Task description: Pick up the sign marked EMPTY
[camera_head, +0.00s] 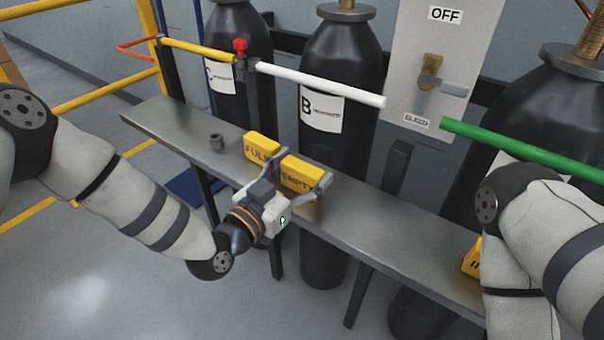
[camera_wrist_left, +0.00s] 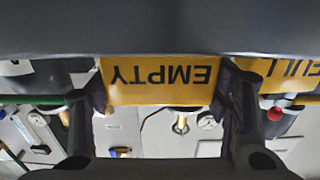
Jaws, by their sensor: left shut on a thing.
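The yellow EMPTY sign (camera_head: 301,173) is at the bench, beside the yellow FULL sign (camera_head: 262,147) on its right. My left gripper (camera_head: 300,188) has its fingers on either side of the EMPTY sign and is shut on it. In the left wrist view the EMPTY sign (camera_wrist_left: 160,82) appears upside down between the two fingers, and part of the FULL sign (camera_wrist_left: 282,72) shows at the right. I cannot tell whether the EMPTY sign touches the bench. My right gripper is not in view; only my right arm shows at the right.
The grey bench (camera_head: 385,215) runs across the view. Black cylinders stand behind, one labelled B (camera_head: 325,112). White (camera_head: 320,83) and green (camera_head: 520,147) pipes cross above. A yellow object (camera_head: 473,257) is near my right arm.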

